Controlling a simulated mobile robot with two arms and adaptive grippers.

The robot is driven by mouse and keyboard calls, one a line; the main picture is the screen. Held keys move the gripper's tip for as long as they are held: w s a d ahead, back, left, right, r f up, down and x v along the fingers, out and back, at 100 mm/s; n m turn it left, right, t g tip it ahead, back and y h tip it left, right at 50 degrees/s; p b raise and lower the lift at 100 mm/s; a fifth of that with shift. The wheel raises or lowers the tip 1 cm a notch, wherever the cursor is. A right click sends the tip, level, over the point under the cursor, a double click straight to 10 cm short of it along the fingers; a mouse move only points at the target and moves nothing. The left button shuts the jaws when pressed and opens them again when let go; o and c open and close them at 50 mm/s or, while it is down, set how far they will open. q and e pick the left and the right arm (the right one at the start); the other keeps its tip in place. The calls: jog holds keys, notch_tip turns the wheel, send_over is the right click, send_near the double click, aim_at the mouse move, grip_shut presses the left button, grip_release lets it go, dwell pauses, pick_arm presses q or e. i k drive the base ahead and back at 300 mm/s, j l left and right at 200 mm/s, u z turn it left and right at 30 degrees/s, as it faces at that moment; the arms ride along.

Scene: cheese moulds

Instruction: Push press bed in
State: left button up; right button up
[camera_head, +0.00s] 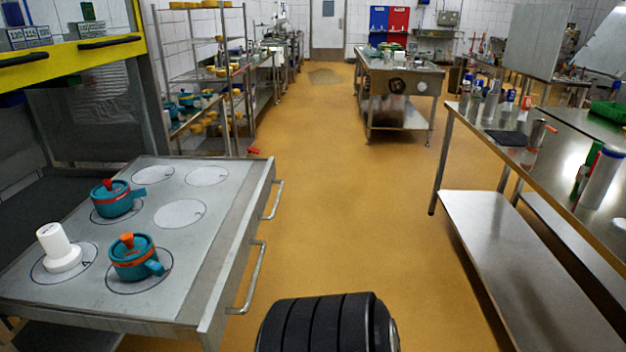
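The press bed (225,215) is a flat grey metal plate at the left, standing out to the right of the yellow-framed press (140,45). Its right-hand front edge carries two metal bar handles, an upper handle (277,201) and a lower handle (257,280). The bed has several marked round places. Two teal moulds with orange knobs, the back mould (115,204) and the front mould (137,262), stand on two of them. A white flanged cylinder (58,247) stands upright on another. Neither gripper shows, and nothing is seen touching the handles.
Open yellow floor (330,200) lies right of the bed. A steel table (575,145) with bottles and a lower shelf stands at the right. A wire rack (205,95) with moulds and cheeses stands behind the bed. Another steel table (400,70) stands farther back.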

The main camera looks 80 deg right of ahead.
aim_at(202, 216)
jog(key=z, duration=2.25)
